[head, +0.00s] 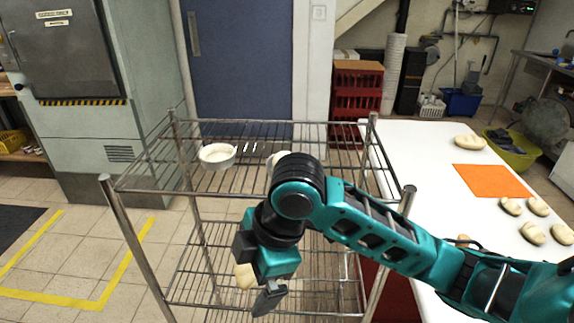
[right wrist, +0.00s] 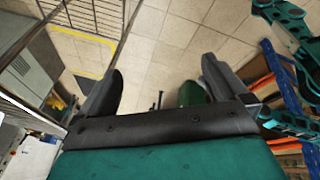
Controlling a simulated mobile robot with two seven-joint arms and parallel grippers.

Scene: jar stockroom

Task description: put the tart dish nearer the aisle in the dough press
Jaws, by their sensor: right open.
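A round white tart dish (head: 217,157) sits on the top shelf of the wire rack (head: 250,123), toward its left side. A second pale rounded thing (head: 276,158) on that shelf is mostly hidden behind my right arm; it may be another dish. A grey machine with a dark door (head: 65,50) and a yellow-black stripe stands at the left; it may be the dough press. My right gripper (head: 268,297) points down in front of the rack, apart from both dishes.
A pale lump (head: 244,276) shows low beside my right gripper. A white table (head: 415,150) at the right holds several dough pieces and an orange mat (head: 491,181). Red crates (head: 357,95) stand behind the rack. Tiled floor with yellow marking (head: 125,262) is open at the left.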

